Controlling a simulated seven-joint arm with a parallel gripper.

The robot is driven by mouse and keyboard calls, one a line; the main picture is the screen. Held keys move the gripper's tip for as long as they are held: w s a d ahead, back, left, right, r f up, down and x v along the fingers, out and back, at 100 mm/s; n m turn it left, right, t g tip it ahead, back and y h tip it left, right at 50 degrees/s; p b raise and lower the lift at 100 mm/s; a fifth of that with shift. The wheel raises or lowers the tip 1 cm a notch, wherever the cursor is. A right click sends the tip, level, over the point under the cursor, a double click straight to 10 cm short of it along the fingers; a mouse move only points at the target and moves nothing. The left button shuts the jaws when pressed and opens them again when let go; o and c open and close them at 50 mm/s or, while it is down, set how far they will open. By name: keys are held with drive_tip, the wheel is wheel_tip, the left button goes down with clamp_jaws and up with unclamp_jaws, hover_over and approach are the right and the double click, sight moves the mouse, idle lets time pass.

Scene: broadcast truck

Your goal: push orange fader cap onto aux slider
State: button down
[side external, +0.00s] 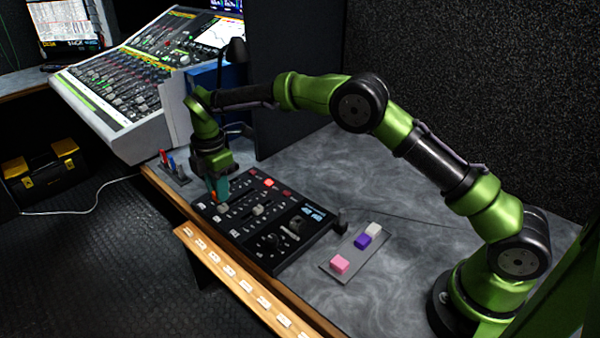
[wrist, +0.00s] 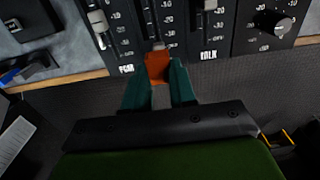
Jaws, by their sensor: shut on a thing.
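My gripper (side external: 217,190) reaches down over the left part of the black fader panel (side external: 300,249). In the wrist view its teal fingers (wrist: 158,85) are shut on the orange fader cap (wrist: 158,65). The cap is at the panel's near edge, in line with a slider track (wrist: 152,20) between the two printed labels. A light slider part shows just beyond the cap; whether the cap touches it or sits on it I cannot tell. In the side view the cap is mostly hidden by the fingers. I cannot read which slider is aux.
Other sliders with pale caps (wrist: 97,20) stand left of the cap, and a knob (wrist: 272,22) lies right. A grey tray (side external: 352,262) holds pink (side external: 339,264), purple (side external: 362,241) and white (side external: 373,229) caps. A wooden rail (side external: 240,279) runs along the front edge.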

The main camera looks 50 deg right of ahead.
sight(221, 206)
drive_tip(key=shift+f, duration=0.7)
drive_tip(key=shift+f, duration=1.35)
idle(0.9)
drive_tip(key=c, duration=0.8)
unclamp_jaws()
drive_tip(key=shift+c, duration=0.2)
wheel_tip(221, 206, up, 17)
drive_tip(key=shift+f, duration=0.1)
